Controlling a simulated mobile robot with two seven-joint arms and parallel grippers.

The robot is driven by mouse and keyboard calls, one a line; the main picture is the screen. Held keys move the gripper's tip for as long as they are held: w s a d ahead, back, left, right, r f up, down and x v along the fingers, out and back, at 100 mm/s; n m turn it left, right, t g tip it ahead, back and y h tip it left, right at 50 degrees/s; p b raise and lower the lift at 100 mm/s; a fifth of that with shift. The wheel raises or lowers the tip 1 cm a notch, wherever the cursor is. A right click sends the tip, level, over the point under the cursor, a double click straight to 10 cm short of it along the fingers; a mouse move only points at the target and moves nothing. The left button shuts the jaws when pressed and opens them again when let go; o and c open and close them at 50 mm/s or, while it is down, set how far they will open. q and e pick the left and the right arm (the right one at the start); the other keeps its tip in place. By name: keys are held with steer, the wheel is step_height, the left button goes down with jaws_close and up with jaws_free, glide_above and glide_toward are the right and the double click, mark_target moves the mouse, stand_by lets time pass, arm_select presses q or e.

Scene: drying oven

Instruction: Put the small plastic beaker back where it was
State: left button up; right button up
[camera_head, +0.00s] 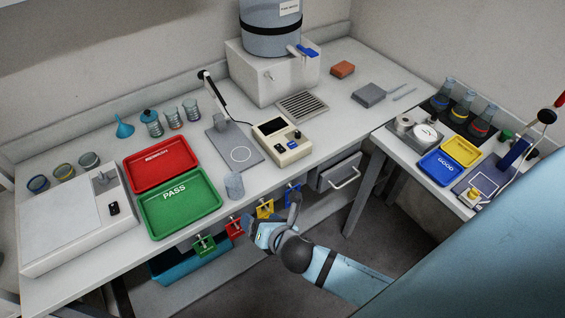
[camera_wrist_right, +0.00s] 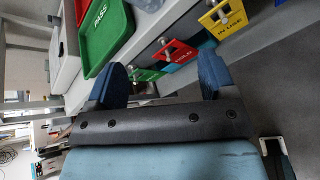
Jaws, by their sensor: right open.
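A small grey translucent beaker (camera_head: 234,185) stands upright near the front edge of the bench, just right of the green PASS tray (camera_head: 183,204). I take it to be the small plastic beaker. My right gripper (camera_head: 271,208) is open and empty, in front of the bench edge, to the right of and nearer than the beaker, not touching it. In the right wrist view its two blue fingers (camera_wrist_right: 160,66) are spread apart with nothing between them. My left gripper is not in view.
A stand (camera_head: 238,152) and a beige meter (camera_head: 281,142) are behind the beaker. The red tray (camera_head: 160,163) and several glass vessels lie further left. Coloured tags, including a yellow one (camera_head: 265,209), hang below the bench edge near my gripper. A side table (camera_head: 400,155) is at right.

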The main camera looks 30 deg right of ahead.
steer(key=s+d+f+m+y, duration=0.1)
steer(key=s+m, duration=0.4)
steer(key=m, duration=0.8)
steer(key=s+d+f+m+g+y, duration=0.1)
steer(key=s+f+m, duration=0.3)
steer(key=m, duration=0.9)
steer(key=shift+s+d+m+g, duration=0.3)
steer(key=shift+s+m, duration=0.1)
steer(key=shift+s, duration=0.5)
